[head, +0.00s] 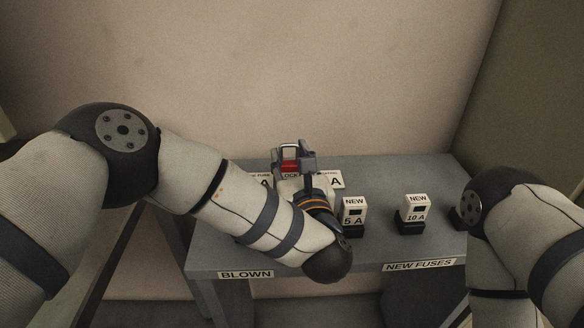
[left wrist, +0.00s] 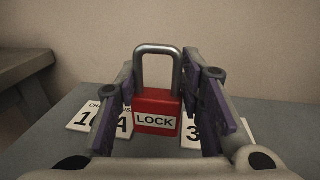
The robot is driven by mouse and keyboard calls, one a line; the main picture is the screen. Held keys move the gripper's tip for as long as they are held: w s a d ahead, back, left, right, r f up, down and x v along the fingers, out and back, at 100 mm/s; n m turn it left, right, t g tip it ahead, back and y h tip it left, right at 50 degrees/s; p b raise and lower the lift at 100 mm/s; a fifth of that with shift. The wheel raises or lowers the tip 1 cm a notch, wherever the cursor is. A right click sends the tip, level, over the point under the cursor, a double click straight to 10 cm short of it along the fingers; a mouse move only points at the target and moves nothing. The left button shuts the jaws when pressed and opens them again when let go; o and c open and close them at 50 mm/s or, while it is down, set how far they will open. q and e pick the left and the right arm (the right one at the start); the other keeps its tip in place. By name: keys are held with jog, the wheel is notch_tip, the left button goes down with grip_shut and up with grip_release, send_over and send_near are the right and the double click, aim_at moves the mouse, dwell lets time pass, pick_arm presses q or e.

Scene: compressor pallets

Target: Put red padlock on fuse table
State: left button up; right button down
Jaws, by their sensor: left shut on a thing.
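The red padlock (left wrist: 157,111) with a grey shackle and a white LOCK label is upright between the fingers of my left gripper (left wrist: 160,105) in the left wrist view. The fingers are shut on its sides. In the head view the padlock (head: 289,166) shows partly behind my left gripper (head: 294,158), over the back part of the grey fuse table (head: 390,176). I cannot tell whether its underside touches the table. My right gripper is not in view; only part of the right arm shows at the right edge.
White fuses marked NEW, 5 A (head: 354,209) and 10 A (head: 414,206), stand in black holders on the table's right half. Printed cards (left wrist: 95,120) lie behind and beside the padlock. The front edge bears BLOWN (head: 245,275) and NEW FUSES (head: 420,265) labels. A wall stands behind.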

pick_arm(q)
notch_tip(320, 180, down, 2)
jog(key=shift+d+f, duration=0.1)
jog(key=shift+f, duration=0.05)
jog(key=shift+f, duration=0.2)
jog(key=o, duration=1.2)
jog(key=shift+r, duration=0.1)
